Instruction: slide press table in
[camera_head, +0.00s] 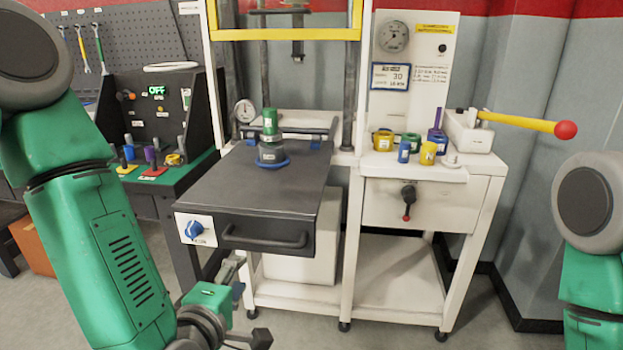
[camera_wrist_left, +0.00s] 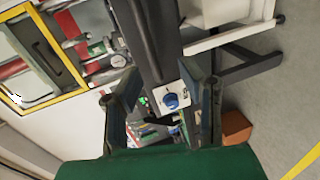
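The press table (camera_head: 270,180) is a dark grey slab extending out of the yellow-and-white press frame (camera_head: 357,60) toward me. Its front face has a dark bar handle (camera_head: 264,239) and a blue knob (camera_head: 194,229) on a white plate. A green-topped fixture (camera_head: 270,135) with a blue base stands on the slab. My left gripper (camera_head: 250,304) is below and in front of the table's front face, apart from the handle. In the left wrist view its two fingers (camera_wrist_left: 165,97) are spread with nothing held, and the blue knob (camera_wrist_left: 171,100) shows between them. My right gripper is out of view.
A white side stand (camera_head: 478,188) to the right carries several coloured cylinders and a yellow lever with a red ball (camera_head: 565,130). A control bench (camera_head: 165,180) stands close on the left. An orange box (camera_head: 32,246) is on the floor. Grey floor lies in front.

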